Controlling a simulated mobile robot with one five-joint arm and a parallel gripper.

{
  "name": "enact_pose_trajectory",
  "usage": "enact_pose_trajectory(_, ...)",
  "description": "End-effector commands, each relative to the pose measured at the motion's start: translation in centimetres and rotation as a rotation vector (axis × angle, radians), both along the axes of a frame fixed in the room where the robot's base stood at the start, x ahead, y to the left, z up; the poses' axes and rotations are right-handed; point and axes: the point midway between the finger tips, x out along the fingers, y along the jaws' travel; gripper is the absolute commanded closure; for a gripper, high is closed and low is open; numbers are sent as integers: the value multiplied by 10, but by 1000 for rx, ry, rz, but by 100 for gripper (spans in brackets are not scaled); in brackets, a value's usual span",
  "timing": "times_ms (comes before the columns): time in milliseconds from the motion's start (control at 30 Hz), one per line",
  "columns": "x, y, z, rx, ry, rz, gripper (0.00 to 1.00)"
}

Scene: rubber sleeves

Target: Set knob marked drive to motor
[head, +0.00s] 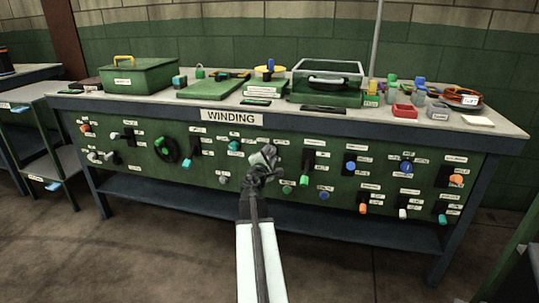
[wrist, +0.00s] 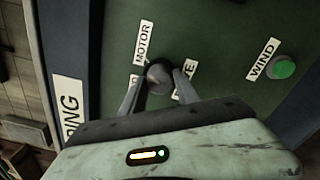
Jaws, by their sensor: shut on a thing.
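My gripper (head: 266,160) reaches the middle of the green front panel in the head view. In the wrist view my gripper (wrist: 161,80) has its fingers on both sides of a grey round knob (wrist: 158,74) and is shut on it. A white label reading MOTOR (wrist: 144,42) sits just beyond the knob. A second label (wrist: 187,83), of which only the end "E" shows, lies to the right beside a finger. Another label to the left is mostly hidden. The knob's pointer direction cannot be told. In the head view the gripper hides the knob.
A green button (wrist: 283,67) sits by a WIND label (wrist: 263,60), right of the gripper. Many other knobs, such as a blue one (head: 350,166), dot the panel. The bench top (head: 230,102) carries boxes and small parts.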

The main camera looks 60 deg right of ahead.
Motion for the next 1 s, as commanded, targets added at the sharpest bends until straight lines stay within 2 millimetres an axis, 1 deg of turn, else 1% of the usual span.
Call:
enact_pose_trajectory(133, 2, 2, 0, 24, -75, 7, 100)
enact_pose_trajectory(333, 3, 2, 0, 45, -138, 6, 100)
enact_pose_trajectory(900, 3, 2, 0, 53, -166, 8, 100)
enact_pose_trajectory(933, 3, 2, 0, 53, -166, 8, 58)
enact_pose_trajectory(1000, 3, 2, 0, 53, -165, 6, 41)
